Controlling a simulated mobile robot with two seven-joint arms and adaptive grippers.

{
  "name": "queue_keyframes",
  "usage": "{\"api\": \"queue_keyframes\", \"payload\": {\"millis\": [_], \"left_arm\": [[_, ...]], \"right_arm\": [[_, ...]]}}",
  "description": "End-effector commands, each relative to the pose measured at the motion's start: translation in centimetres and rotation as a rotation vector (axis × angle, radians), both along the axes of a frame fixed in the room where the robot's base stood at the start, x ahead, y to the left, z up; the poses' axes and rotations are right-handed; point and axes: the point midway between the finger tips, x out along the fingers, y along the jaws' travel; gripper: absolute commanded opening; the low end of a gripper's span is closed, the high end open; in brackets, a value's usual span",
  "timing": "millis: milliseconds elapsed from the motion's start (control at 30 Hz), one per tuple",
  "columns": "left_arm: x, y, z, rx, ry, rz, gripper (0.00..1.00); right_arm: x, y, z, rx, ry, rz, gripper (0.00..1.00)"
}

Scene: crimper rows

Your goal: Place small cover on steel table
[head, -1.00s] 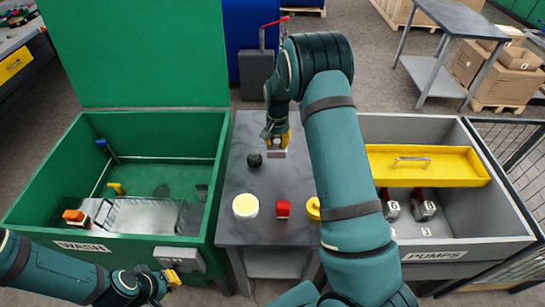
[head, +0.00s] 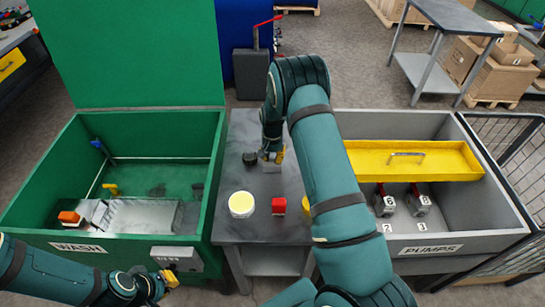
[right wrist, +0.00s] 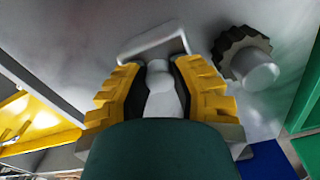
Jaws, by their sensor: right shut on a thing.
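My right gripper (head: 273,153) is over the back part of the steel table (head: 240,120), pointing down. Its yellow fingers are shut on a pale grey piece that I take for the small cover (head: 269,165). In the right wrist view, the cover (right wrist: 160,95) shows a rounded stem between the fingers (right wrist: 160,85) and a flat pale end beyond them. I cannot tell whether it touches the tabletop. My left gripper (head: 170,276) is at the lower left, in front of the green wash tub; its jaw state is unclear.
A black knob (head: 250,158) stands close to the left of the cover. The wash tub (head: 130,116) and grey pumps tub (head: 510,215) flank the table.

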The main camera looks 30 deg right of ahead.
Motion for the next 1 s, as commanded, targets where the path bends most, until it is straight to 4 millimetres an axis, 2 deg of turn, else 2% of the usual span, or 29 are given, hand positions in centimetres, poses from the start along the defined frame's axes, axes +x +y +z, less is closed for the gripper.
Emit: {"api": "queue_keyframes", "payload": {"millis": [100,133,167,200,500,633,767,1000], "left_arm": [[0.0,0.0,-0.4,0.001,0.0,0.0,0.0],[0.0,0.0,-0.4,0.001,0.0,0.0,0.0],[0.0,0.0,-0.3,0.001,0.0,0.0,0.0],[0.0,0.0,-0.3,0.001,0.0,0.0,0.0],[0.0,0.0,-0.2,0.0,0.0,0.0,0.0],[0.0,0.0,0.1,0.0,-0.001,0.0,0.0],[0.0,0.0,0.1,0.0,0.0,0.0,0.0],[0.0,0.0,0.3,-0.001,0.0,0.0,0.0]], "right_arm": [[0.0,0.0,-0.4,0.0,0.0,0.0,0.0],[0.0,0.0,-0.3,0.001,0.001,0.0,0.36],[0.0,0.0,-0.3,0.0,0.001,0.0,0.47],[0.0,0.0,-0.3,0.0,0.001,0.0,0.53],[0.0,0.0,-0.2,0.0,0.001,0.0,0.53],[0.0,0.0,0.7,0.0,-0.001,0.0,0.53],[0.1,0.0,2.8,0.0,-0.003,0.0,0.53],[0.0,0.0,7.9,0.0,-0.003,0.001,0.53]]}}
